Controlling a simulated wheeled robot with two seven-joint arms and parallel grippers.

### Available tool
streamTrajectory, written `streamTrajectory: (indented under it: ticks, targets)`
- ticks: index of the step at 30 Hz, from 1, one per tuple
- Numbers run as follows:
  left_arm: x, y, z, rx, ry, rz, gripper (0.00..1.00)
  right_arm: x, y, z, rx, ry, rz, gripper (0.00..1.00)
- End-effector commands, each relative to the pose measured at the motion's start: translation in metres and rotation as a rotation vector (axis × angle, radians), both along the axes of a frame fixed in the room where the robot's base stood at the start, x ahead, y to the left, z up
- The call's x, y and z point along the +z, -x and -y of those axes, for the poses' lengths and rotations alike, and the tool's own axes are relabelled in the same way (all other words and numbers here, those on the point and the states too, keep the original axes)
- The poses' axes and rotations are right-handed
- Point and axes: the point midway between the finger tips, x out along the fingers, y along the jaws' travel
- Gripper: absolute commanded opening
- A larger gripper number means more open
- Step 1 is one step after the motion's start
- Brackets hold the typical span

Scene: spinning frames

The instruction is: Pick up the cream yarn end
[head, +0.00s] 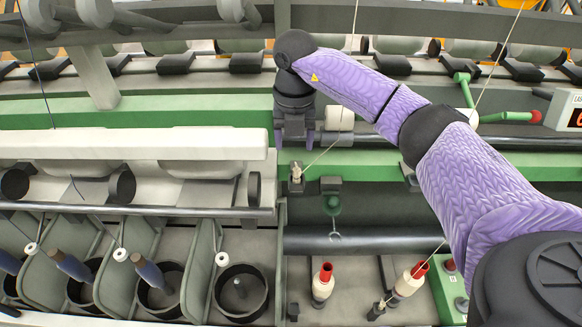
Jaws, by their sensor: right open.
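A cream yarn (324,154) runs down from the top of the frame and slants to a small dark clip (297,184) on the green rail. Its pale end (296,171) shows at the top of that clip. My right gripper (295,142) points down just above the clip, its two purple fingers apart and nothing seen between them. The gripper looks a little beyond or above the yarn end; the exact gap cannot be told. A second cream yarn (497,58) passes behind my right arm and reaches another dark clip (376,311) at the bottom. My left gripper is not in view.
Two red-topped cream bobbins (323,284) (408,281) stand below the rail. A white roller (340,117) is right of the gripper. Left are a white beam (130,146) and dark round cans (241,292). A green lever (490,115) stands at the right.

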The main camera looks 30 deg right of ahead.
Motion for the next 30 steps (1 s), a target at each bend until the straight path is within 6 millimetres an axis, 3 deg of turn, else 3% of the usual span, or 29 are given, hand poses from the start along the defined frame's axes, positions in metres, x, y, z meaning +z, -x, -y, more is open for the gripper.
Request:
streamTrajectory:
  ticks: [12,19,28,30]
  targets:
    - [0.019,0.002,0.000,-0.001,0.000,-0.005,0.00,-0.070,0.005,0.002,0.000,-0.001,-0.002,0.66]
    - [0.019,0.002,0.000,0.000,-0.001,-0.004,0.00,-0.074,0.005,0.002,0.002,-0.001,0.001,0.66]
    - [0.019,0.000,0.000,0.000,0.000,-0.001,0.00,-0.074,0.005,0.002,0.001,-0.001,0.001,0.05]
    - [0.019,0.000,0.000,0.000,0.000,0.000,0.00,-0.074,0.005,0.002,0.001,-0.001,0.001,0.01]
